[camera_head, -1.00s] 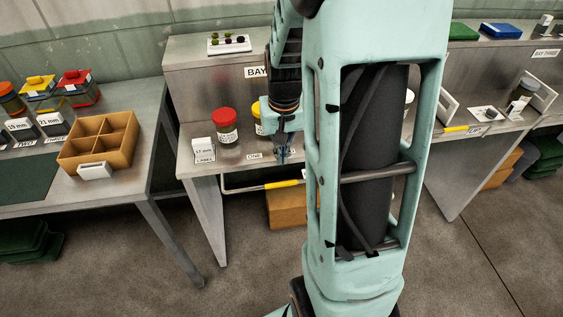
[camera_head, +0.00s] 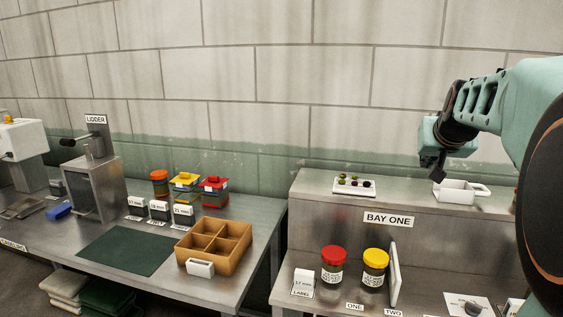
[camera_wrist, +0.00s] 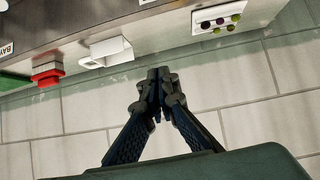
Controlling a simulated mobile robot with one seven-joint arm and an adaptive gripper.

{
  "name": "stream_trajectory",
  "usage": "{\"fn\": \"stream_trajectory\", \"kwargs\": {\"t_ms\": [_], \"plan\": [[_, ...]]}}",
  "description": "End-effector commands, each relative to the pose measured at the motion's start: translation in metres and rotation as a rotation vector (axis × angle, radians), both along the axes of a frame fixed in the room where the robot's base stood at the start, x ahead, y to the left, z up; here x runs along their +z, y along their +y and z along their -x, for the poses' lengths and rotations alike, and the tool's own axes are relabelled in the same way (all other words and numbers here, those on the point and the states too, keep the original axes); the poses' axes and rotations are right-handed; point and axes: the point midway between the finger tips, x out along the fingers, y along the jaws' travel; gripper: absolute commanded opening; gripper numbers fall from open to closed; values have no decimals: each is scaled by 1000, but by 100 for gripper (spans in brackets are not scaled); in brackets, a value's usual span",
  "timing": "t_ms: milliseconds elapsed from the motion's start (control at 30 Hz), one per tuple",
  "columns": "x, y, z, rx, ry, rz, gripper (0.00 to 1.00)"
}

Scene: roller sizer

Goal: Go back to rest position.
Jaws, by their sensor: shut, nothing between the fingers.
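My gripper (camera_head: 441,165) is raised above the top shelf of bay one (camera_head: 440,226), at the right of the head view. In the wrist view its two dark fingers (camera_wrist: 158,78) meet at the tips with nothing between them. A white handled scoop or dish (camera_head: 458,192) sits on the shelf below it, apart from the fingers. A small white tray with several olive-like pieces (camera_head: 355,187) lies further left on that shelf. The tray also shows at the upper right of the wrist view (camera_wrist: 217,19).
A red-lidded jar (camera_head: 333,266) and a yellow-lidded jar (camera_head: 374,268) stand on the lower bench beside a white upright panel (camera_head: 394,275). The left table (camera_head: 232,287) holds a divided tan box (camera_head: 213,246) and a green mat (camera_head: 126,250). The air before the wall is clear.

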Motion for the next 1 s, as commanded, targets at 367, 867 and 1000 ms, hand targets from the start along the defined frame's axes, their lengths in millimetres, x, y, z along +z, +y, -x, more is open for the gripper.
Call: {"fn": "stream_trajectory", "kwargs": {"t_ms": [367, 867, 1000], "plan": [[89, 0, 23, 39, -169, -65, 0], [12, 163, 187, 263, 157, -242, 0], [-22, 198, 252, 292, 285, -189, 0]]}}
